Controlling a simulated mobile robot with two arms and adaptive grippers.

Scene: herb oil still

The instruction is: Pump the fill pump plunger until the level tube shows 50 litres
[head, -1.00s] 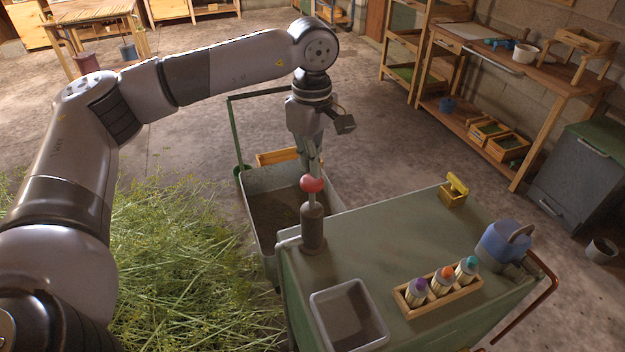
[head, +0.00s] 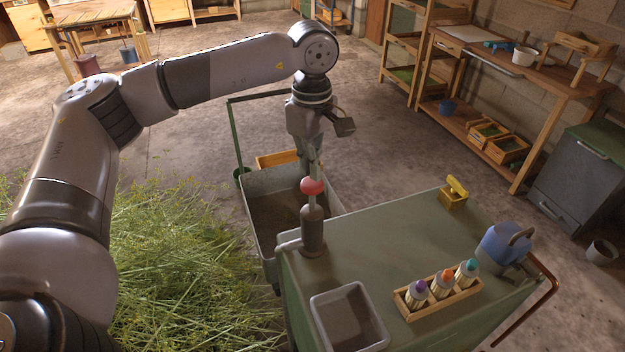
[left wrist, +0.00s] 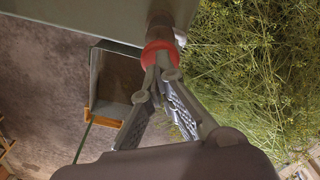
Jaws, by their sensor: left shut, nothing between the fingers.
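My left gripper (head: 313,168) points down just above the knob, shut and empty. In the left wrist view the fingertips (left wrist: 160,76) come together at the edge of the red knob (left wrist: 160,53). I cannot tell whether they touch it. I cannot make out the level tube in these frames. My right gripper is not in view.
The cart top (head: 385,235) also holds a grey tray (head: 376,338), a wooden rack of capped bottles (head: 442,294), a yellow object (head: 454,194) and a blue container (head: 504,243). A grey bin (head: 258,190) stands behind the cart. Cut herbs (head: 180,260) are heaped left.

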